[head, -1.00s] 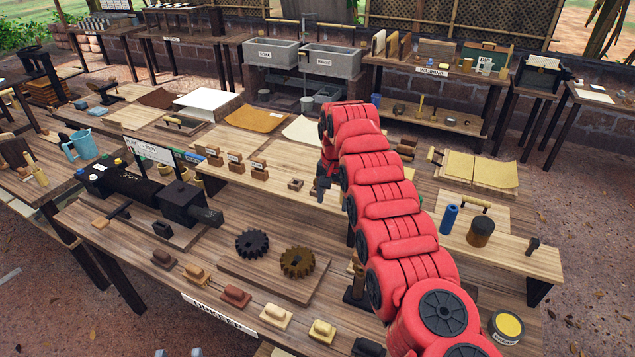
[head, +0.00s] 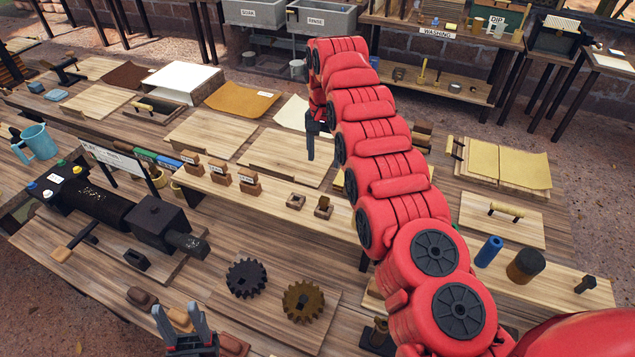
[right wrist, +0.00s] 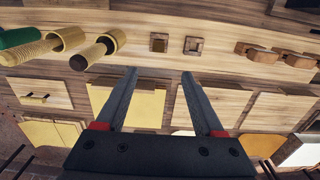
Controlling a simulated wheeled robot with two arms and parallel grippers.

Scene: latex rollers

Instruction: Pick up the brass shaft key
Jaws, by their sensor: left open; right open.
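Two small square wooden holders stand on the raised shelf in the head view. The right one (head: 323,208) shows a brass-coloured piece in its top in the right wrist view (right wrist: 158,44), which may be the brass shaft key. My left gripper (head: 181,312) is open and empty at the bottom edge, over the front bench.
Labelled wooden blocks (head: 220,173) stand left of the holders. A dark gear (head: 246,279) and a brown gear (head: 303,301) lie on a board in front. A blue cylinder (head: 488,251) and a dark brown jar (head: 525,266) stand at right.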

